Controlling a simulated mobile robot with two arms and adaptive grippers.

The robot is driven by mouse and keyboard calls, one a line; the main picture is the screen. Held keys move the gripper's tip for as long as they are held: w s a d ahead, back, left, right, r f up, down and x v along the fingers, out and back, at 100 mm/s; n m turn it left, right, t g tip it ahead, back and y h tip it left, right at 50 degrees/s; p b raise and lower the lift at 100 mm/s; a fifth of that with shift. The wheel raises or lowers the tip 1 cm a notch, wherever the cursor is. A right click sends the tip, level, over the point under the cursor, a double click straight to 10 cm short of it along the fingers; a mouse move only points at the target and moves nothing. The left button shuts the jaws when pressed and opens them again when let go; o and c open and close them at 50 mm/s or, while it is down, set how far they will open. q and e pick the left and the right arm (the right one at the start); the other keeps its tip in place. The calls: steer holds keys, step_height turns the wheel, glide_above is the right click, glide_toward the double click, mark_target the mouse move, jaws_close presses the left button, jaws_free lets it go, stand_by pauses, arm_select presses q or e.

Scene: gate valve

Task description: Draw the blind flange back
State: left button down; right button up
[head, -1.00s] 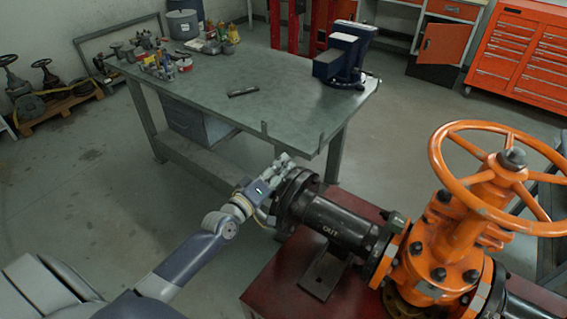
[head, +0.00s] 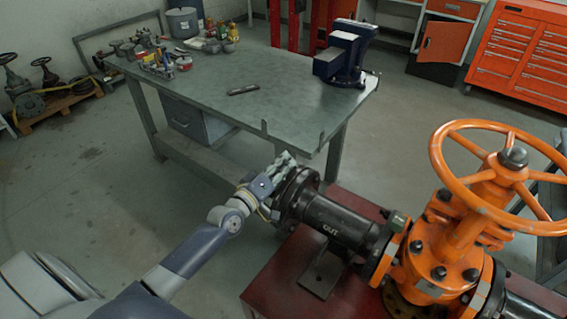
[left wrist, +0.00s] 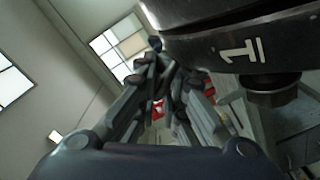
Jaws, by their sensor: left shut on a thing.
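The blind flange (head: 283,193) is a dark disc at the left end of the black pipe spool (head: 335,222) in the head view. In the left wrist view, a dark disc edge (left wrist: 220,45) with a white "1" and a bolt head below fills the upper right. My left gripper (head: 284,161) is at the flange's upper left edge. In the left wrist view its fingers (left wrist: 165,66) converge just left of the disc. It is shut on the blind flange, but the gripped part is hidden. I cannot tell whether the flange is apart from the spool. My right gripper is not in view.
The spool joins an orange gate valve (head: 440,255) with a large handwheel (head: 437,165), above a dark red stand (head: 265,285). A workbench (head: 215,85) with a blue vise (head: 343,58) stands behind my gripper.

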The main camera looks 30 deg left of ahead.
arm_select(q)
steer(key=shift+w+r, duration=0.1)
steer(key=shift+r, duration=0.2)
steer(key=shift+w+a+r+b, duration=0.15)
steer(key=shift+a+b, duration=0.2)
steer(key=shift+a, duration=0.4)
steer(key=c, duration=1.8)
jaws_free()
steer(key=shift+o, duration=0.2)
steer(key=s+a, duration=0.1)
steer(key=s, duration=1.1)
steer(key=shift+f, duration=0.2)
